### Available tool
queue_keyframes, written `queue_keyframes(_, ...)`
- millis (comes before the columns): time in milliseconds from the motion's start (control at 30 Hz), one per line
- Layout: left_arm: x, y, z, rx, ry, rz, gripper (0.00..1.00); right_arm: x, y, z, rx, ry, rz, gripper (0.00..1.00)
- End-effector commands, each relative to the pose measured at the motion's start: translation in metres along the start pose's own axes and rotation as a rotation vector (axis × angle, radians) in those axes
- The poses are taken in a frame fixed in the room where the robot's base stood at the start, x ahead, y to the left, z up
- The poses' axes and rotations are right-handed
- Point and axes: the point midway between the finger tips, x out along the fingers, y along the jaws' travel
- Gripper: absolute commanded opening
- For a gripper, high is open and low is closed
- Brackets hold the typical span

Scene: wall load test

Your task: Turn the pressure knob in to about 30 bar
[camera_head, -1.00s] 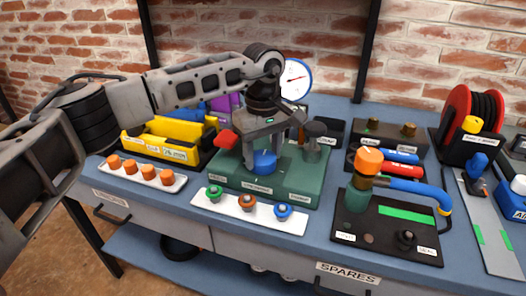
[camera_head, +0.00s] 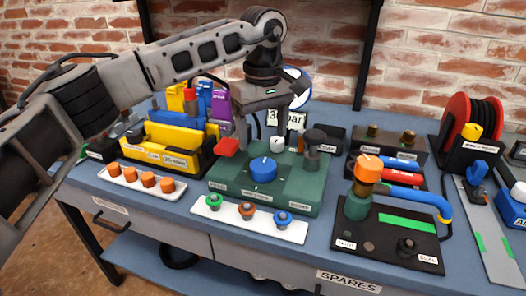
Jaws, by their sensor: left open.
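The blue pressure knob (camera_head: 263,171) sits upright on the green base (camera_head: 225,180), with a light mark on its top. My left gripper (camera_head: 264,128) is open, above and behind the knob, its fingers pointing down and clear of it. The round gauge (camera_head: 304,88) stands behind my gripper and is mostly hidden by it, so its needle cannot be read. A card reading 30 bar (camera_head: 287,119) shows behind the gripper and is partly covered. My right gripper is not in view.
A red lever (camera_head: 228,146) and a dark-capped post (camera_head: 314,150) flank the knob. A white tray with small coloured knobs (camera_head: 249,218) lies in front. Yellow bins (camera_head: 165,150) stand left. A black plate with an orange-topped valve (camera_head: 369,166) is at right.

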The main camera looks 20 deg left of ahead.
Motion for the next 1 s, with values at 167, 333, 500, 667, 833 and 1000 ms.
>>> queue_keyframes(167, -0.045, 0.001, 0.0, 0.002, 0.002, 0.003, 0.73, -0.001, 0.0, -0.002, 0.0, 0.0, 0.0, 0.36)
queue_keyframes(333, -0.073, 0.0, 0.0, -0.001, 0.001, 0.002, 0.73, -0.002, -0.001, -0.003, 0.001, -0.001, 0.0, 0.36)
queue_keyframes(500, -0.085, 0.0, 0.0, 0.001, 0.0, 0.0, 0.73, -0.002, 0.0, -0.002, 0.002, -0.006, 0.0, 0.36)
queue_keyframes(667, -0.087, 0.0, 0.0, 0.001, 0.0, 0.0, 0.73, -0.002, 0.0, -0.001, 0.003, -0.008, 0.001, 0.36)
queue_keyframes(833, -0.087, 0.0, 0.0, 0.001, 0.0, 0.0, 0.73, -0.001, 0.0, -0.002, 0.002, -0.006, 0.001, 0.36)
queue_keyframes(1000, -0.087, 0.0, 0.0, 0.001, 0.0, 0.0, 0.73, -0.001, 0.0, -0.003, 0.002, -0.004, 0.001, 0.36)
